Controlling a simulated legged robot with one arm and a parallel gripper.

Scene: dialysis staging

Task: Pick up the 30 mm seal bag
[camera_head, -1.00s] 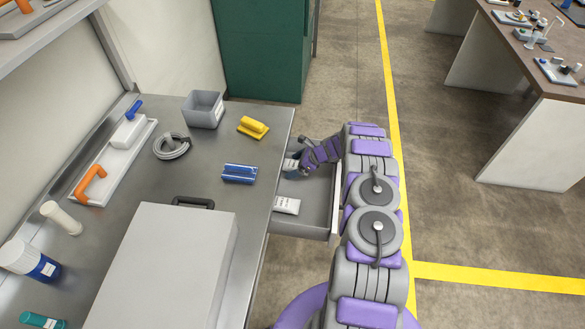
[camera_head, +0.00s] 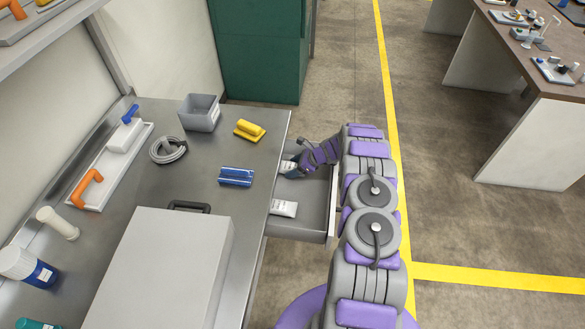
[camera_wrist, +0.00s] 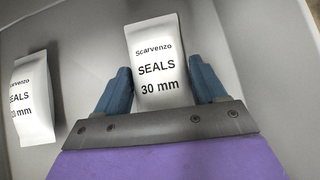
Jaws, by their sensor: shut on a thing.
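The 30 mm seal bag (camera_wrist: 158,62) is white, with "SEALS 30 mm" in black print. In the wrist view it sits between the two blue fingers of my gripper (camera_wrist: 161,82), which is shut on its sides. In the head view the bag (camera_head: 288,167) and my gripper (camera_head: 297,164) are at the far end of the open drawer (camera_head: 308,222). I cannot tell whether the bag is clear of the drawer floor. A second white seal bag (camera_wrist: 33,100) lies to the left in the wrist view, its size partly unclear. It also shows nearer in the drawer (camera_head: 284,208).
The metal bench (camera_head: 200,160) beside the drawer holds a grey bin (camera_head: 200,113), a yellow item (camera_head: 249,130), a blue item (camera_head: 236,176) and a large grey case (camera_head: 160,265). The drawer walls surround the bags. Open floor lies to the right.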

